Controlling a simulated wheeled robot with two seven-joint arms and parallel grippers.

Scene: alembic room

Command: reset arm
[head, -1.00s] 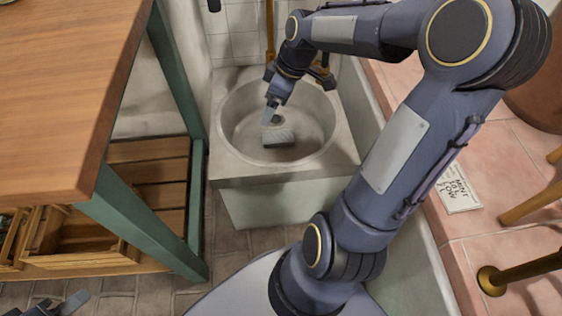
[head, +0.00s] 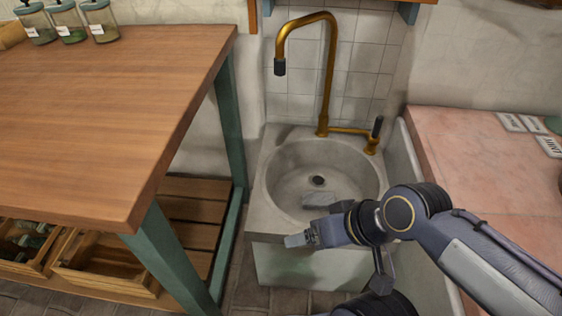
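My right gripper (head: 300,239) is in the head view, low in front of the stone sink's (head: 258,215) front rim, on the end of my folded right arm. It points left. My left gripper is not in view.
A brass faucet (head: 329,75) rises behind the sink. A wooden table (head: 110,100) with green legs stands at left, bearing several jars (head: 66,20). Slatted shelves and crates (head: 105,262) are below it. A pink tiled counter (head: 480,160) is at right.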

